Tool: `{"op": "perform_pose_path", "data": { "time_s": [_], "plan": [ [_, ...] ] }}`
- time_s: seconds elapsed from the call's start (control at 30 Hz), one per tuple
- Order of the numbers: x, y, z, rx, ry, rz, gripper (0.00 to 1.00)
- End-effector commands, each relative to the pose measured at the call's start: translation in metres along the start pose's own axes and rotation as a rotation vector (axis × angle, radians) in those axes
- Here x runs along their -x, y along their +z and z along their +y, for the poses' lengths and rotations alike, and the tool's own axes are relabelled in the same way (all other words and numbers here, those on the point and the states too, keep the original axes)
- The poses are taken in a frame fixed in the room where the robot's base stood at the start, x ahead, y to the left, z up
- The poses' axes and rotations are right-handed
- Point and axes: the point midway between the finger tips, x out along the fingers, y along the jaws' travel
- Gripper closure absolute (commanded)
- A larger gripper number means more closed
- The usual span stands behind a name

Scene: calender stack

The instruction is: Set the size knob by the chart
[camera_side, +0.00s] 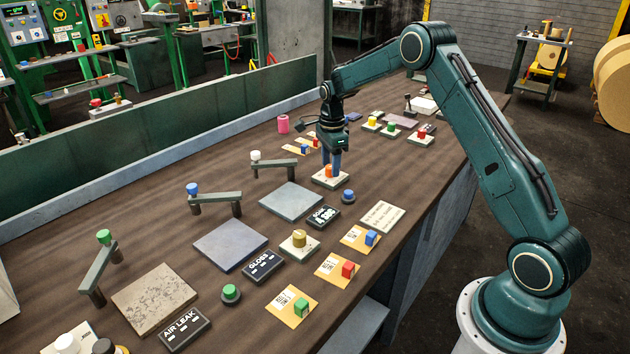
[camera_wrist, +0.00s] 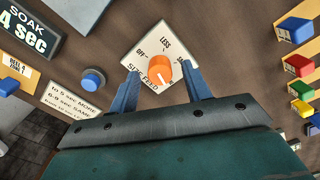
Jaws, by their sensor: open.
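The orange size knob (camera_wrist: 159,69) sits on a white plate (camera_wrist: 142,52) marked OFF, LESS and SIZE FEED; other lettering is hidden by a finger. I cannot tell its pointer setting. In the side view the knob (camera_side: 328,171) is partly covered by my gripper (camera_side: 331,170). In the wrist view the blue fingers of my gripper (camera_wrist: 160,74) are open, one on either side of the knob, with no clear contact. The chart card (camera_wrist: 72,98) reads "to 5 sec MORE" and "6-9 sec SAME"; its last line is hard to read. The SOAK display (camera_wrist: 25,30) shows 4 sec.
A blue button (camera_wrist: 93,80) lies between the display and the knob plate. Several coloured blocks (camera_wrist: 298,65) stand at the right of the wrist view. In the side view, a grey slab (camera_side: 290,201) and a lever (camera_side: 275,164) lie left of the plate.

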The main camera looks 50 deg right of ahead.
Motion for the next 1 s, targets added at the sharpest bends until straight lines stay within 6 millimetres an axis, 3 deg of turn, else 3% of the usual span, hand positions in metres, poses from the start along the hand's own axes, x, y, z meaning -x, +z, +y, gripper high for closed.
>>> {"op": "perform_pose_path", "data": {
  "time_s": [0.37,0.8,1.0],
  "plan": [
    [0.03,0.0,0.0,0.0,-0.003,0.0,0.52],
    [0.104,0.0,-0.001,0.0,-0.005,-0.001,0.52],
    [0.128,0.0,-0.001,0.0,-0.004,0.0,0.52]
  ]
}}
